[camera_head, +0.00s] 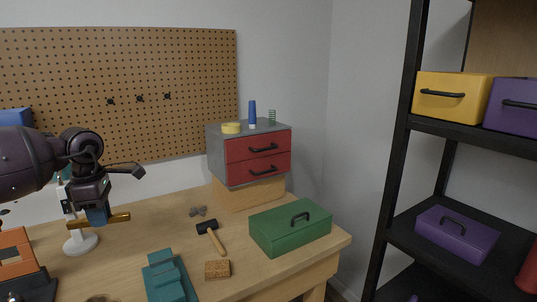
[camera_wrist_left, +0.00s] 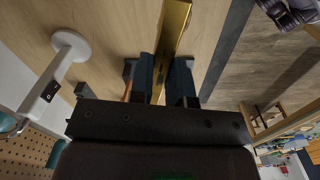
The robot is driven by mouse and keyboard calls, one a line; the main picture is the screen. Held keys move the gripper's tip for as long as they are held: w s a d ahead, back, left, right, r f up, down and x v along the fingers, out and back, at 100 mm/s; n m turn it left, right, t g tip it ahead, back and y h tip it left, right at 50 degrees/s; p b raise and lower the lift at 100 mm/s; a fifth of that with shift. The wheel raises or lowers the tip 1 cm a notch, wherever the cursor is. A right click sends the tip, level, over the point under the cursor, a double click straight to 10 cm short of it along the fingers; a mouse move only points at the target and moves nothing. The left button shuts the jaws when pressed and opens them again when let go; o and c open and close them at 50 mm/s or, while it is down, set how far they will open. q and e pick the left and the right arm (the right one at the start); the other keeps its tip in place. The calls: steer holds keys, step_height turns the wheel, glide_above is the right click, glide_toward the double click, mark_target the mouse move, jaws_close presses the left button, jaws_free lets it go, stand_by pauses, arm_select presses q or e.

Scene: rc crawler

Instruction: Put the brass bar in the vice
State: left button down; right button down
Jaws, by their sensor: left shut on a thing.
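My left gripper (camera_head: 97,215) is shut on the brass bar (camera_head: 120,217) and holds it above the left part of the workbench. In the left wrist view the bar (camera_wrist_left: 174,28) sits between the two fingers (camera_wrist_left: 162,78) and runs out past them to the top edge. The teal vice (camera_head: 168,278) stands at the front of the bench, right of and nearer than the gripper. The bar is apart from the vice. Its jaw gap is hard to make out. My right gripper is not in view.
A white stand (camera_head: 81,245) is close behind the gripper. A hammer (camera_head: 211,236), a cork block (camera_head: 217,269) and a green toolbox (camera_head: 290,232) lie right of the vice. An orange and black object (camera_head: 20,262) is at left. A red drawer cabinet (camera_head: 252,152) stands at the back.

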arm_select(q)
steer(key=shift+w+d+f+m, duration=0.1)
steer(key=shift+w+f+m, duration=0.3)
steer(key=shift+m, duration=0.4)
steer(key=shift+w+d+m, duration=0.1)
steer(key=shift+m, duration=0.6)
steer(key=shift+s+d+r+m, duration=0.2)
steer(key=shift+d+m, duration=0.1)
steer(key=shift+m, duration=0.5)
steer(key=s+d+f+m, duration=1.3)
steer(key=d+m, duration=0.3)
steer(key=m, duration=0.1)
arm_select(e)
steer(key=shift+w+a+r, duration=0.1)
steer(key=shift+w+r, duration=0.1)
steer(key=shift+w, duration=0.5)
